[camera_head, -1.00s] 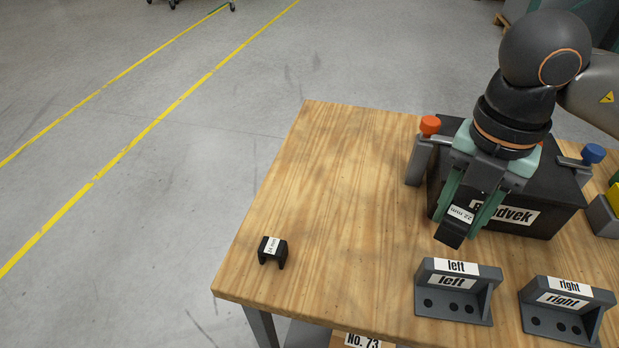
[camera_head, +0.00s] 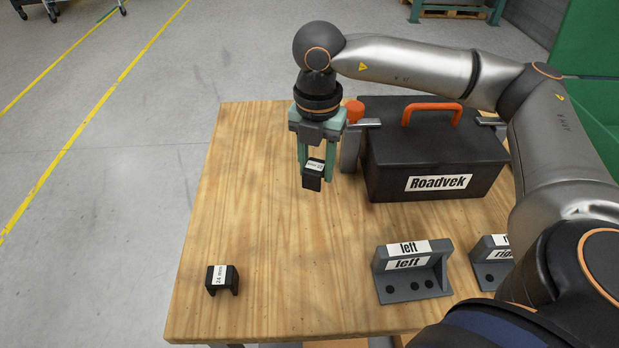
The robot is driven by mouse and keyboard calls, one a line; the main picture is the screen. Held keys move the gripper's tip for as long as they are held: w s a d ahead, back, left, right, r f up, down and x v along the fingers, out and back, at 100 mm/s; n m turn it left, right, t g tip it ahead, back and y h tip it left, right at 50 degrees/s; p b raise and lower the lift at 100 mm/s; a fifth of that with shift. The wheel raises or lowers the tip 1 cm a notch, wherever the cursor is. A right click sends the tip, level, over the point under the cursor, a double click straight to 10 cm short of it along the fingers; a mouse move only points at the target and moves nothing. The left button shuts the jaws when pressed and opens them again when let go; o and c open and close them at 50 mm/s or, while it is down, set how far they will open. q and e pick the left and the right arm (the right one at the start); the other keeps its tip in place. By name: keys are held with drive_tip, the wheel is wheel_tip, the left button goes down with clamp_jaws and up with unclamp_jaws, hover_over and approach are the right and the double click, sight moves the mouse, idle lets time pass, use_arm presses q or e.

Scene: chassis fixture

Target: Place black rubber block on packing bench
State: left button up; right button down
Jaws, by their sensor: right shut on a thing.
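My right gripper (camera_head: 314,172) points down over the wooden packing bench (camera_head: 255,215), left of the toolbox. It is shut on a black block (camera_head: 312,183) with a small white label. The held block appears to be above the bench top; the gap under it is hard to judge. A second black block (camera_head: 221,281), notched and labelled 24 mm, sits near the front left corner of the bench, apart from my gripper. My left gripper is not in view.
A black Roadvek toolbox (camera_head: 435,155) with an orange handle stands behind, beside a grey clamp (camera_head: 350,145) with an orange knob. Grey brackets marked left (camera_head: 413,272) and right (camera_head: 490,264) stand at the front. The left-middle bench top is clear.

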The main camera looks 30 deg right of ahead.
sight(310, 192)
drive_tip(key=shift+w+f, duration=0.5)
drive_tip(key=shift+f, duration=0.05)
drive_tip(key=shift+w+f, duration=0.2)
drive_tip(key=shift+f, duration=0.8)
drive_tip(key=shift+w+f, duration=0.15)
drive_tip(key=shift+f, duration=0.8)
drive_tip(key=shift+f, duration=0.15)
drive_tip(key=shift+c, duration=2.2)
unclamp_jaws()
wheel_tip(310, 192, up, 12)
drive_tip(key=shift+r+p, duration=0.2)
drive_tip(key=shift+p, duration=0.1)
